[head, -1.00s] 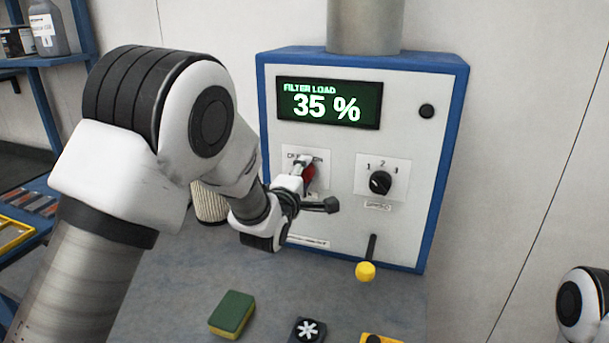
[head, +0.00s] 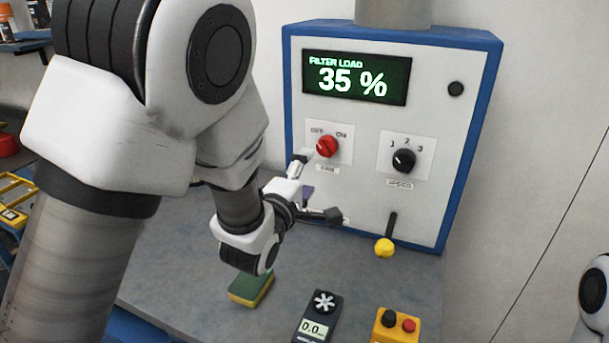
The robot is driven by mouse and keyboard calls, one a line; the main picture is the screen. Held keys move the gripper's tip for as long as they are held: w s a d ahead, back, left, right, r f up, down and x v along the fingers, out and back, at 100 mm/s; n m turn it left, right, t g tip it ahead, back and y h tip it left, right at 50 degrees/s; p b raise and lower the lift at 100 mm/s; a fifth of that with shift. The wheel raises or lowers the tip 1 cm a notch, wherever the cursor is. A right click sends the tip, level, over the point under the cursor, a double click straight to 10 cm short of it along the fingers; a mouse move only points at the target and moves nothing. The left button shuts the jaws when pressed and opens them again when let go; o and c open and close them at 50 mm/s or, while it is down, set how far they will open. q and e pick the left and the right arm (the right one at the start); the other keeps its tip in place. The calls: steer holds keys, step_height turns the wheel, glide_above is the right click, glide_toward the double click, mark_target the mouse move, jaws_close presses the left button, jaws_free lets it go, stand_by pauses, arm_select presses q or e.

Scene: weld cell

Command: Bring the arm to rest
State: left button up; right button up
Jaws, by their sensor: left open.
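My left gripper (head: 321,187) is open and empty in the head view, in front of the control panel (head: 369,188). Its fingers are spread, one pointing up toward the red knob and one pointing right. The red knob (head: 327,146) on the OFF/ON plate shows fully and looks apart from the fingers. The black selector knob (head: 404,161) marked 1, 2, 3 is to its right. The display (head: 357,78) reads FILTER LOAD 35 %. A part of my right arm shows at the right edge, but its gripper is out of view.
A yellow-tipped lever (head: 384,247) is low on the panel. On the grey bench (head: 190,285) lie a green and yellow sponge (head: 252,289) below my left wrist, a meter with a fan (head: 319,318) and a yellow button box (head: 393,326). Shelves with items stand at the left.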

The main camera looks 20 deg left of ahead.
arm_select(q)
steer(key=shift+s, duration=0.3)
